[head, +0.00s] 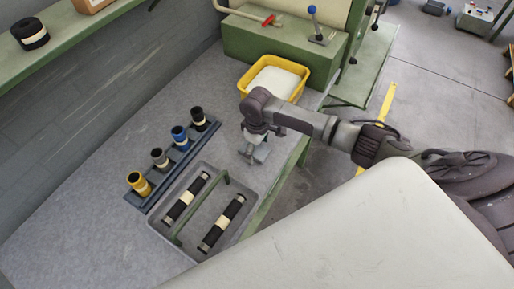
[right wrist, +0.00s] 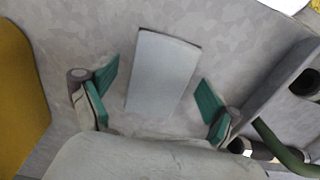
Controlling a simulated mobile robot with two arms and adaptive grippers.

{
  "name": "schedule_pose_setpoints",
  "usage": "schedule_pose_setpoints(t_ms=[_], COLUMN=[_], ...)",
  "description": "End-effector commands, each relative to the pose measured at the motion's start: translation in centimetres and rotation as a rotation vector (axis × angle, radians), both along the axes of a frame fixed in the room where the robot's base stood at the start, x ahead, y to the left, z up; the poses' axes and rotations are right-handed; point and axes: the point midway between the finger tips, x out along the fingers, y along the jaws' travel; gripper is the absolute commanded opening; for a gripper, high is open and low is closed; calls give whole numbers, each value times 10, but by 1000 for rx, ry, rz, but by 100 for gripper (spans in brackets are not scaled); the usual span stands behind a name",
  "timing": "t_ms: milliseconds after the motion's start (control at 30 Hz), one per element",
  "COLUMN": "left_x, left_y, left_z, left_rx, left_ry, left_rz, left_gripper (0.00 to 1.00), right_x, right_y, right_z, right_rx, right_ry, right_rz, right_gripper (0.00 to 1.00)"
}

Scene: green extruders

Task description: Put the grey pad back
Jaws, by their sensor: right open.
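The grey pad (right wrist: 162,72) is a flat, light grey rectangle lying on the grey tabletop in the right wrist view. My right gripper (right wrist: 160,92) is open, with its green fingertips apart on either side of the pad. Neither finger appears to touch it. In the head view my right gripper (head: 255,146) points down at the worktop, between the yellow bin and the grey tray, and largely hides the pad there. My left gripper is not in view.
The yellow bin (head: 301,84) with white contents stands behind my right gripper. The grey tray (head: 226,178), with a green handle bar and two dark rollers, is in front. A blue rack (head: 168,178) holds several coloured rolls at left. The worktop (head: 120,130) beyond is clear.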

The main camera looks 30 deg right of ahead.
Motion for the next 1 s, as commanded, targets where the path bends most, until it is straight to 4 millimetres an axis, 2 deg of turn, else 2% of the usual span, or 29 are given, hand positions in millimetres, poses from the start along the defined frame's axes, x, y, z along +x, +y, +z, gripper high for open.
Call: schedule_pose_setpoints(t_ms=[167,400,600,733,1000], left_x=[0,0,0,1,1], left_y=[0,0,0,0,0], left_z=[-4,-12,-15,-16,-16], left_rx=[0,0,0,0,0], left_ry=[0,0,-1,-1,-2], left_rz=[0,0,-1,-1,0], left_gripper=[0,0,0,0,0], right_x=[1,2,1,1,0], right_y=[0,0,0,0,0], right_z=[27,79,109,118,120], right_rx=[0,1,2,1,0], right_ry=[-4,-4,-3,-1,0], right_rz=[1,1,0,0,-1], right_gripper=[89,89,89,89,89])
